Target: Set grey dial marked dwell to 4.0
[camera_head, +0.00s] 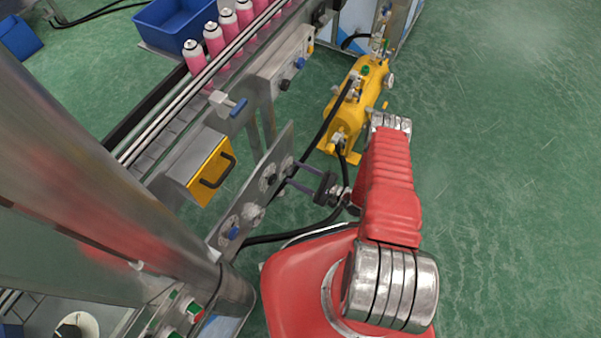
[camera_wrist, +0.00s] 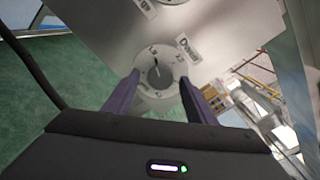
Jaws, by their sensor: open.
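A grey dial (camera_wrist: 160,76) with a white scale ring sits on the metal panel in the wrist view. My gripper (camera_wrist: 160,80) is open, one finger on each side of the dial in this view, and holds nothing. Whether the fingers touch the dial cannot be told. In the head view my gripper (camera_head: 294,177) is at the upper right end of the panel (camera_head: 270,160), and its fingers partly cover the dial there.
The panel carries other dials, including a blue one (camera_head: 233,232). A yellow box with a black handle (camera_head: 212,172) and the conveyor with pink cans (camera_head: 215,40) are left of the panel. A yellow pump (camera_head: 352,105) stands behind, with black hoses nearby. Green floor is clear at right.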

